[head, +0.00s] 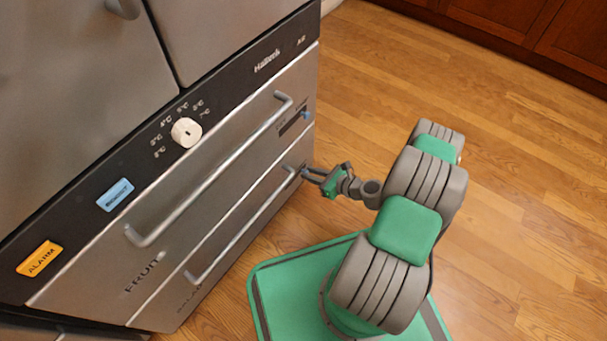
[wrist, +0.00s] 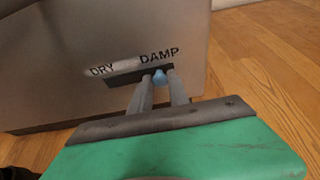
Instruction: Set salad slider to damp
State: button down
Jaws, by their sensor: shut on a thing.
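The salad drawer (head: 188,302) is the lower steel drawer in the head view, shut, with a bar handle across it. Its slider is a small blue knob (wrist: 160,76) in a dark slot (wrist: 120,79) on the drawer front. In the wrist view the slot has DRY printed over its left end and DAMP over its right end. The knob is near the right end, under DAMP. My gripper (head: 306,173) is at the right end of the lower drawer front, shut on the knob. In the wrist view its fingers (wrist: 161,82) lie either side of the knob.
The upper drawer (head: 255,160) has its own bar handle (head: 215,180) and another blue slider knob (head: 307,116). Above are a white temperature dial (head: 186,132), a blue button (head: 115,195) and an orange ALARM button (head: 40,258). The wooden floor to the right is clear.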

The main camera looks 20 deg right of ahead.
jog(key=c, duration=1.3)
grip_release()
jog(key=shift+w+d, duration=0.15)
jog(key=shift+d, duration=0.1)
jog(key=shift+o, duration=0.2)
jog(key=p+v, duration=0.3)
jog(key=v, duration=0.4)
jog(key=shift+s+d+r, duration=0.2)
jog(key=shift+s, duration=0.15)
